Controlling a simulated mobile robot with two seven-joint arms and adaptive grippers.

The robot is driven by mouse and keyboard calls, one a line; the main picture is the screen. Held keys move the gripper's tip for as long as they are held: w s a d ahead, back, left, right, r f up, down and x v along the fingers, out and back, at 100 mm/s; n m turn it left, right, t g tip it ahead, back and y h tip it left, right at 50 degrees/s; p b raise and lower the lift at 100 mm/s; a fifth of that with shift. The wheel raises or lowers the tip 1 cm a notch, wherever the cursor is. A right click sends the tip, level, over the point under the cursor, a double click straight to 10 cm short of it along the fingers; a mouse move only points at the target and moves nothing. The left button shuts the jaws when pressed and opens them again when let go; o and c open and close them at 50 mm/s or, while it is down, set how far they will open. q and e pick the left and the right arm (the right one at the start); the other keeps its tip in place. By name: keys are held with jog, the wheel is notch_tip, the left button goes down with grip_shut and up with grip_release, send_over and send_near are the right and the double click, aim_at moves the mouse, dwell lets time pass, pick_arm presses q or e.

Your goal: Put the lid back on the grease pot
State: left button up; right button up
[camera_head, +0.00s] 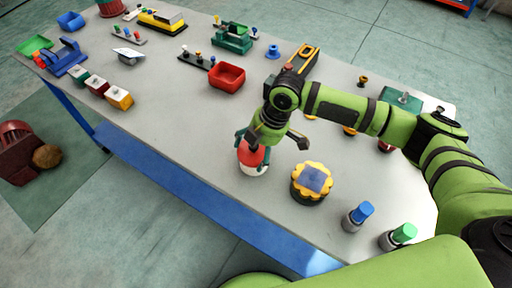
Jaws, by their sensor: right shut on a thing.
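A small white pot (257,172) with a rounded body stands near the table's front edge; I take it to be the grease pot. A red lid (246,154) is at the top of it, between the fingers of my right gripper (251,148). The gripper points down and is shut on the lid. The gripper hides part of the lid, and I cannot tell whether the lid touches the pot's rim all round. My left gripper is not in view.
A yellow scalloped part with a blue top (312,181) stands close at the right of the pot. A blue-capped bottle (358,216) and a green-capped bottle (398,236) are near the front edge. A red tray (227,75) lies behind. The table left of the pot is clear.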

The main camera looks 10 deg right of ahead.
jog(key=shift+p, duration=0.45)
dwell(0.5)
jog(key=o, duration=1)
jog(key=shift+r+p, duration=3.5)
jog(key=shift+p, duration=0.4)
grip_shut()
